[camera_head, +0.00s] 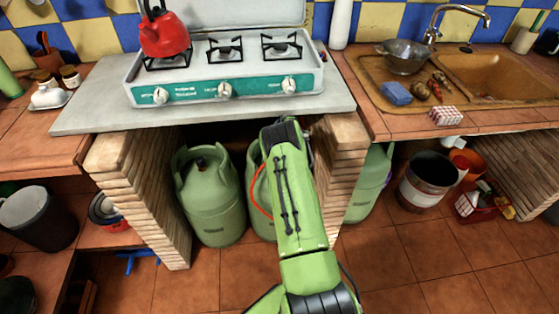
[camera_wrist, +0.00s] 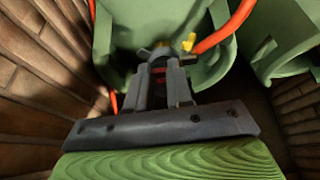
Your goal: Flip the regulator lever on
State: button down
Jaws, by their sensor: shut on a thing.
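In the wrist view, a green gas cylinder (camera_wrist: 125,40) stands ahead, with the regulator (camera_wrist: 160,53) on its top. A small yellow lever (camera_wrist: 188,42) sticks out at the regulator's right side, beside the orange-red hose (camera_wrist: 228,24). My gripper (camera_wrist: 160,76) is at the regulator, its fingers shut on part of it, with a bit of red and dark showing between them. The fingers hide much of the regulator, so the exact grip is unclear. In the head view, my arm covers most of this cylinder (camera_head: 254,190) and hides the gripper and regulator.
Brick pillars (camera_head: 140,190) stand left and right (camera_head: 340,165) of the alcove, close around my arm. The counter slab (camera_head: 90,110) with the stove (camera_head: 225,75) lies above. Another green cylinder (camera_head: 210,195) stands at left inside. The tiled floor in front is clear.

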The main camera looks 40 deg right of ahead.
dwell(0.4)
jog(key=c, duration=1.3)
grip_release()
jog(key=shift+r, duration=0.1)
jog(key=p+v, duration=0.3)
jog(key=v, duration=0.8)
jog(key=shift+s+a+r, duration=0.1)
jog(key=shift+r, duration=0.3)
